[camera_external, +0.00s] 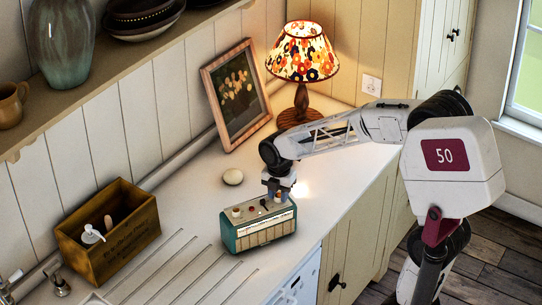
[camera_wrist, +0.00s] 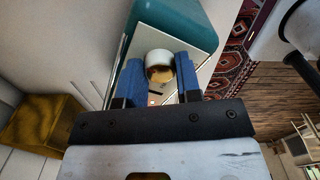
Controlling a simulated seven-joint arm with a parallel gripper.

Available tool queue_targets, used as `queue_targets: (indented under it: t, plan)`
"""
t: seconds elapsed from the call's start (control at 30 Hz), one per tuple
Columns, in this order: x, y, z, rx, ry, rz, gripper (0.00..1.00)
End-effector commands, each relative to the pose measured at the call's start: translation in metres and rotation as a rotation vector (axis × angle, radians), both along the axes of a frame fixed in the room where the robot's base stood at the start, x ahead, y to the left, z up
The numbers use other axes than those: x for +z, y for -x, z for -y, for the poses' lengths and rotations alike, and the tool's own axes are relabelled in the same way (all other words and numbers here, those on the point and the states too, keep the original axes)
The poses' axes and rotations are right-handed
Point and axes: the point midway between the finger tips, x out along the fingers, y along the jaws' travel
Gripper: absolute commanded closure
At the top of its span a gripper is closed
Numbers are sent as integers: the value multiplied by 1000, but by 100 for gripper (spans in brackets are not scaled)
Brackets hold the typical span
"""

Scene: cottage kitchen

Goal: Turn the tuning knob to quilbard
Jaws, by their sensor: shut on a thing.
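A teal and cream radio (camera_external: 258,225) stands on the counter in the external view; its end also shows in the wrist view (camera_wrist: 190,22). My gripper (camera_external: 279,191) is over the right end of its top. In the wrist view the blue fingers of my gripper (camera_wrist: 159,70) are shut on a round cream knob (camera_wrist: 158,56) with a gold-brown centre, one finger on each side. Another cream knob (camera_external: 237,212) shows at the left end of the top. The dial strip is visible, but I cannot read quilbard or the knob's setting.
A wooden box (camera_external: 108,236) with a white pump bottle stands left on the counter (camera_external: 200,210). A framed picture (camera_external: 237,95) and a lit flowered lamp (camera_external: 302,55) stand at the back. Counter around the radio is mostly clear.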

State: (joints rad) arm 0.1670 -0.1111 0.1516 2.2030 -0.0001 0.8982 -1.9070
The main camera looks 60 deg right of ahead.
Motion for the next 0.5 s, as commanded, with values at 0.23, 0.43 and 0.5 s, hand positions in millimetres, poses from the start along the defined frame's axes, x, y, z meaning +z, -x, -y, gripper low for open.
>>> queue_targets:
  t: [0.23,0.43,0.5]
  plan:
    - [1,0,0,-193,0,2,92]
    - [1,0,0,-381,0,2,92]
    - [0,0,0,-448,0,1,92]
